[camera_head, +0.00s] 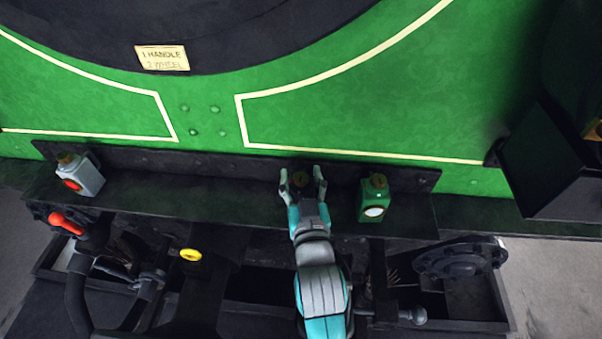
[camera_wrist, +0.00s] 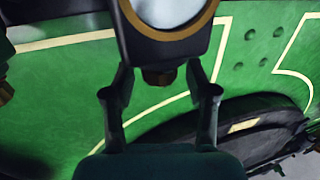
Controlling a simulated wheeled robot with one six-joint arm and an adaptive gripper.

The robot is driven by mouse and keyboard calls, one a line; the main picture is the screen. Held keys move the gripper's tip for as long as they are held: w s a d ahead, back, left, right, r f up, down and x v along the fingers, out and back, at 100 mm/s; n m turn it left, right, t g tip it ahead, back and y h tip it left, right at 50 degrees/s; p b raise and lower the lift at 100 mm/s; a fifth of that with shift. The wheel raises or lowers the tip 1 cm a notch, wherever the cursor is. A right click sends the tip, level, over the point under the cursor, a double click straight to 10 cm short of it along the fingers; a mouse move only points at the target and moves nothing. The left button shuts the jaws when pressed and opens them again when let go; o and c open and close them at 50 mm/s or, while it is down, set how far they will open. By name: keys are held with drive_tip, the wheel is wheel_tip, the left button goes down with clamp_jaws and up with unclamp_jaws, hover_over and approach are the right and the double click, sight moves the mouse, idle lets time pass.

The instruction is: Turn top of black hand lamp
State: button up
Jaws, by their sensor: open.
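The black hand lamp (camera_wrist: 133,38) is at the top of the wrist view, which looks upside down. It has a pale round lens in a brass-coloured ring. Its dark top (camera_wrist: 158,78) points down in that view, between the fingers of my gripper (camera_wrist: 159,84). A gap shows on each side of the top. In the head view, my gripper (camera_head: 301,174) reaches to the shelf with its fingers spread around the brownish lamp top (camera_head: 300,179). The rest of the lamp is hidden behind my gripper there.
A green lamp (camera_head: 370,207) with a white lens stands close right of my gripper. A grey lamp (camera_head: 88,178) with a red lens stands at the shelf's left. The green panel (camera_head: 350,90) rises behind the dark shelf (camera_head: 220,190). A red-handled lever (camera_head: 66,222) is lower left.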

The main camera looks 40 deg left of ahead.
drive_tip(key=shift+w+a, duration=0.25)
drive_tip(key=shift+a, duration=0.05)
drive_tip(key=shift+c, duration=0.2)
clamp_jaws()
drive_tip(key=shift+m+t+h, duration=0.4)
drive_tip(key=shift+h, duration=0.1)
drive_tip(key=shift+s+a+m+t+h, duration=0.1)
drive_tip(key=shift+m+t+h, duration=1.05)
drive_tip(key=shift+h, duration=0.35)
drive_tip(key=shift+m+t+h, duration=0.85)
drive_tip(key=shift+m+h, duration=1)
drive_tip(key=shift+h, duration=1.15)
